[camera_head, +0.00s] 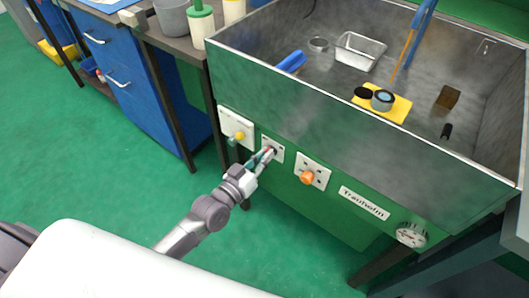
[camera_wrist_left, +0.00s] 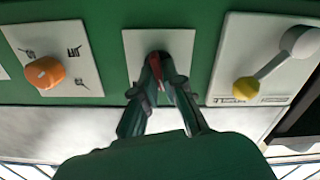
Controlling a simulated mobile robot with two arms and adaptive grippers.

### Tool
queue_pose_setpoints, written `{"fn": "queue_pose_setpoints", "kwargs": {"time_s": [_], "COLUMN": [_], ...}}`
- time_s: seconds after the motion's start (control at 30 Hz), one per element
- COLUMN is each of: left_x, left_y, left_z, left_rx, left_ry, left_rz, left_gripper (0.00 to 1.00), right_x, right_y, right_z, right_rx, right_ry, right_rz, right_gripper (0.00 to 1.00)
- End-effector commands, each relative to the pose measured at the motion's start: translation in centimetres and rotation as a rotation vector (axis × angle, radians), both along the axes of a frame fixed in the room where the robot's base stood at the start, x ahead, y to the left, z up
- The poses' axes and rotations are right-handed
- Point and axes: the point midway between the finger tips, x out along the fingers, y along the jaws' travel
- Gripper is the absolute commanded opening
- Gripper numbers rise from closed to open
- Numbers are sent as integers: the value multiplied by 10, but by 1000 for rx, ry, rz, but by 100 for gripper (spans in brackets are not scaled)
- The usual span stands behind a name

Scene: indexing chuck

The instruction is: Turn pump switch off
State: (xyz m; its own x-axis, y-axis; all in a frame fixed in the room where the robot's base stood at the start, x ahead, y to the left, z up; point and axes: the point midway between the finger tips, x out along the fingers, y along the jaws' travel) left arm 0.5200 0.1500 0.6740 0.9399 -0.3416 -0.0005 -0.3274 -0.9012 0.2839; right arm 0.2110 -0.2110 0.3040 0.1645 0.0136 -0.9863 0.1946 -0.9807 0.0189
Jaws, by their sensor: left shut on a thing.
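A small dark switch with a red part (camera_wrist_left: 155,66) sits on the middle white plate (camera_wrist_left: 182,42) of the green front panel. The plate also shows in the head view (camera_head: 277,142). My left gripper (camera_head: 268,152) reaches up to this plate from the lower left. In the left wrist view its two fingertips (camera_wrist_left: 162,62) are closed together around the switch. The fingers cover most of the switch, so its position is hard to read. My right gripper is not in view.
Left of it in the head view is a plate with a yellow-tipped lever (camera_head: 239,135). Right of it is an orange knob (camera_head: 307,177), then a label (camera_head: 364,202) and a gauge (camera_head: 411,235). The metal basin (camera_head: 330,85) above holds several items. The green floor (camera_head: 110,185) is clear.

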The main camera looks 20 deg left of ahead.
Motion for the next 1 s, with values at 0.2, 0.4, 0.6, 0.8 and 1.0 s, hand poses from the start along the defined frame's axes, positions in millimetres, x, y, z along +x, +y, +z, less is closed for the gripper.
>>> {"fn": "queue_pose_setpoints", "kwargs": {"time_s": [0.2, 0.4, 0.6, 0.8, 1.0], "left_x": [1, 1, 1, 1, 1], "left_y": [1, 1, 1, 1, 1], "left_z": [1, 0, 0, 0, 0], "left_rx": [-129, -201, -233, -239, -239], "left_ry": [46, 72, 84, 85, 85], "left_rz": [-1, 0, 0, 1, 1], "left_gripper": [0, 0, 0, 0, 0], "right_x": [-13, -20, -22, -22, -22], "right_y": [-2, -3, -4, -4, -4], "right_z": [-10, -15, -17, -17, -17], "right_rx": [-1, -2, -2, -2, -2], "right_ry": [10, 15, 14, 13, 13], "right_rz": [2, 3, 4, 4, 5], "right_gripper": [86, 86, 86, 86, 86]}}
